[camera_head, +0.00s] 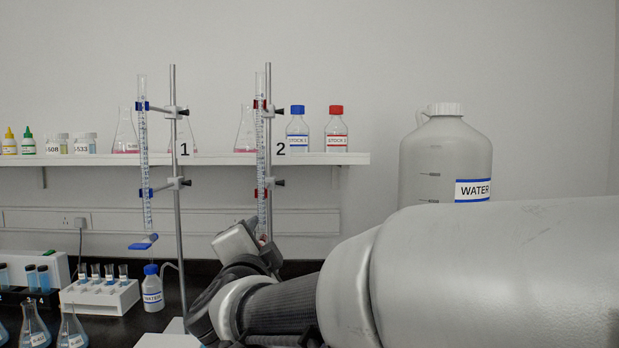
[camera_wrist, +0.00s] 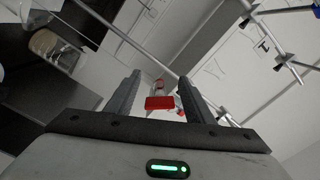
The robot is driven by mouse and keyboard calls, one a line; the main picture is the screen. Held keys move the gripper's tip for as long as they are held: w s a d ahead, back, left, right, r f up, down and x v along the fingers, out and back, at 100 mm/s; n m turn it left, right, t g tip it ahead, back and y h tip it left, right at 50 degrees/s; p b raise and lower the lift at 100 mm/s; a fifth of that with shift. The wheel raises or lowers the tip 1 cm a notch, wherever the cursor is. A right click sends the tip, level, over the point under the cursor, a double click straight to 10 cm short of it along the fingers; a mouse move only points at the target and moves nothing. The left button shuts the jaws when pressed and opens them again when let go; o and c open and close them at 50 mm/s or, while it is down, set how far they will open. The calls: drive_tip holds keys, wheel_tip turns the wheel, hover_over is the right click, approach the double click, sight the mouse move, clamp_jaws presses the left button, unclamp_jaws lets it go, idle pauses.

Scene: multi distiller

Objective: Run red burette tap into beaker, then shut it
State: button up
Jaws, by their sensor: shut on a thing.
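The red-marked burette (camera_head: 260,135) hangs upright in red clamps on the stand at the "2" mark. Its lower end is behind my gripper (camera_head: 262,248). In the wrist view, the red tap (camera_wrist: 160,102) sits between the two fingers of my gripper (camera_wrist: 158,97), which is shut on it. The tap's bar lies across the gap between the fingers. A clear glass vessel (camera_wrist: 55,50) shows at the upper left of the wrist view; I cannot tell if it is the beaker. My arm hides the bench below the red burette in the head view.
A shelf (camera_head: 215,158) with flasks and bottles runs behind. A WATER wash bottle (camera_head: 152,290) and tube rack (camera_head: 105,300) are at the left. A large WATER container (camera_head: 440,160) is at the right.

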drive_tip(key=m, duration=0.2)
drive_tip(key=r+m, duration=0.1)
drive_tip(key=m, duration=0.2)
drive_tip(key=shift+r+n+p, duration=0.1)
drive_tip(key=shift+n+p, duration=0.2)
drive_tip(key=shift+p, duration=0.4)
drive_tip(key=shift+n+p, duration=0.65)
drive_tip(key=shift+n, duration=0.25)
drive_tip(key=shift+f+n, duration=0.25)
drive_tip(key=shift+n, duration=0.05)
drive_tip(key=shift+r+n+p, duration=0.2)
drive_tip(key=shift+n+p, duration=0.6)
drive_tip(key=shift+p, duration=0.1)
drive_tip(key=shift+f+n+p, duration=0.15)
drive_tip(key=shift+n+p, duration=0.25)
drive_tip(key=shift+n, duration=0.4)
drive_tip(key=shift+c, duration=0.9)
drive_tip(key=shift+d+f, duration=0.1)
drive_tip(key=shift+f, duration=0.15)
drive_tip(key=shift+c, duration=0.3)
drive_tip(key=shift+n, duration=0.3)
